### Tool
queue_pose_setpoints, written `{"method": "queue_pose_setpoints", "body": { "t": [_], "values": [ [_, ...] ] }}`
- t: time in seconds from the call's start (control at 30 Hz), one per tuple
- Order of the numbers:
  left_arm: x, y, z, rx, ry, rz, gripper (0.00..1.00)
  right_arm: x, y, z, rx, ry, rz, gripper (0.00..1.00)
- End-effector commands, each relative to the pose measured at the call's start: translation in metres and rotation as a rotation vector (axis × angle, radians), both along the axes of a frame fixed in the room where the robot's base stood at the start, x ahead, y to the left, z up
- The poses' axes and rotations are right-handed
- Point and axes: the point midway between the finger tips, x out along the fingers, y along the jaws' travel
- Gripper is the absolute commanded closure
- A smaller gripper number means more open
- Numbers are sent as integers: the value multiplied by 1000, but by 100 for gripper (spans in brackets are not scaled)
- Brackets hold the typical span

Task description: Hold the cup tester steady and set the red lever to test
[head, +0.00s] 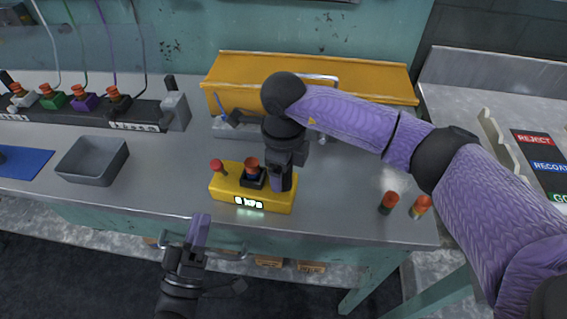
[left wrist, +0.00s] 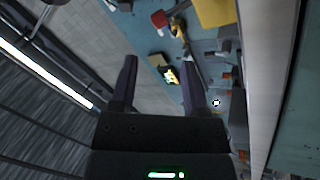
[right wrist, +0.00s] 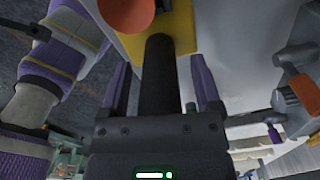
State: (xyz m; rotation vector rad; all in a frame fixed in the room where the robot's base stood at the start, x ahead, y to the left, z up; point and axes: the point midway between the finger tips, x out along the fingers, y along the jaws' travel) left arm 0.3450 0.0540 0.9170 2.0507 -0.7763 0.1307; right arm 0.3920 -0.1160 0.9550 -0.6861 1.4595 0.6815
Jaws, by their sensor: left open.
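The yellow cup tester (head: 225,191) stands near the front edge of the grey bench, its display reading 0 kPa. Its red lever (head: 217,165) is at the left end. An orange-red cup (head: 252,163) sits on the black socket beside it. My right gripper (head: 283,182) points down over the tester's right end. In the right wrist view a black post (right wrist: 158,80) stands between its open fingers, with gaps on both sides. My left gripper (head: 192,238) is open and empty in front of the bench, below and left of the tester. In the left wrist view its fingers (left wrist: 160,72) are apart.
A grey tray (head: 92,160) and blue mat (head: 22,164) lie to the left. A rack with several coloured cups (head: 85,102) is at the back left. Two loose cups (head: 389,202) (head: 420,207) stand to the right. A yellow shelf (head: 370,85) is behind.

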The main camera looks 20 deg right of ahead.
Motion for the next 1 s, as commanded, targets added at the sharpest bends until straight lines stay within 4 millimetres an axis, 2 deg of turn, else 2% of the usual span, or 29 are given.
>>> {"method": "queue_pose_setpoints", "body": {
  "t": [0.03, 0.3, 0.37, 0.6, 0.67, 0.83, 0.9, 0.97, 1.0],
  "values": [
    [0, 0, 0, 0, 0, 0, 41, 0, 0, 0, 0, 0, 0, 32],
    [0, 0, 0, 0, 0, 0, 41, 0, 0, 0, 0, 0, 0, 89],
    [0, 0, 0, 0, 0, 0, 41, 0, 0, 0, 0, 0, 0, 100],
    [0, 0, 0, 0, 0, 0, 41, 0, 0, 1, 0, 0, 0, 100],
    [0, 0, 0, 0, 0, 0, 52, 0, 0, 1, 1, -1, 0, 100],
    [2, 2, -1, 3, 7, 6, 88, 0, 0, 1, 1, -1, 0, 100],
    [10, 15, -6, 16, 53, 41, 100, 0, 0, 1, 1, -1, 0, 100],
    [24, 40, -16, 35, 143, 103, 100, 0, 0, 1, 1, -1, 0, 100],
    [37, 63, -25, 46, 231, 160, 100, 0, 0, 1, 1, -1, 0, 100]
  ]
}}
